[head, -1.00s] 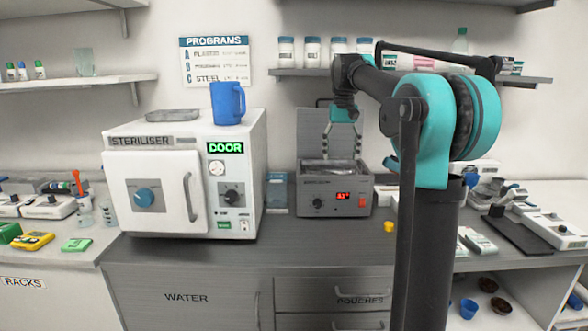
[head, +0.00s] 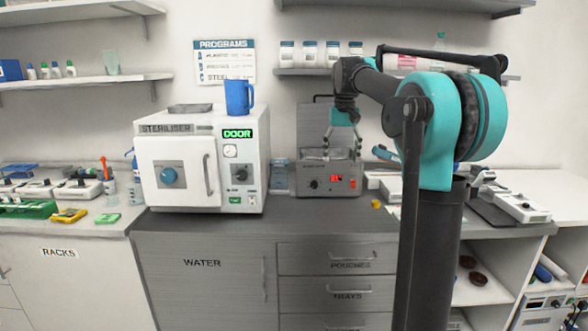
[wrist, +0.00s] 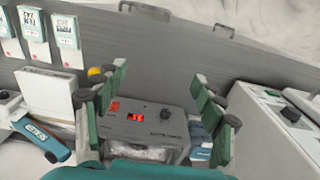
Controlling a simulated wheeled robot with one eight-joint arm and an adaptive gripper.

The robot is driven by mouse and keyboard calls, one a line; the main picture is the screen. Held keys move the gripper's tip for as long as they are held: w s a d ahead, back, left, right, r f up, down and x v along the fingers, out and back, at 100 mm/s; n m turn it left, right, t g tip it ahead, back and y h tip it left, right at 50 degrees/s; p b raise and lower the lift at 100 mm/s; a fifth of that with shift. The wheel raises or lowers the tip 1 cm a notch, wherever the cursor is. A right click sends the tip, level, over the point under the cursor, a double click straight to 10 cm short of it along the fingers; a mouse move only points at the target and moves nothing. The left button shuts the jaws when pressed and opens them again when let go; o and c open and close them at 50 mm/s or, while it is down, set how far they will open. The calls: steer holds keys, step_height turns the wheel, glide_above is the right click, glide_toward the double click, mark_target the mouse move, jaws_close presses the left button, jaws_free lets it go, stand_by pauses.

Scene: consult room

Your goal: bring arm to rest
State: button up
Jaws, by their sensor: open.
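My arm is teal and black and stands at the right of the head view, bent over to the left. My gripper (head: 341,150) hangs down at its end, in line with the grey box with a red display (head: 331,187). In the wrist view my gripper (wrist: 160,76) shows two green-padded fingers spread wide apart with nothing between them. The same grey box (wrist: 150,118) shows beyond and between the fingers. I cannot tell the exact gap between fingers and box.
A white steriliser (head: 178,172) with a blue mug (head: 239,97) on top stands left of the grey box. Shelves (head: 400,74) hang above. Racks and tools crowd the left counter.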

steer(key=s+d+f+t, duration=0.2)
steer(key=s+f, duration=1.3)
steer(key=f, duration=0.2)
steer(key=s+d+f+t, duration=0.2)
steer(key=s+f, duration=1.3)
steer(key=f, duration=0.2)
steer(key=shift+w, duration=0.1)
steer(key=shift+c, duration=0.6)
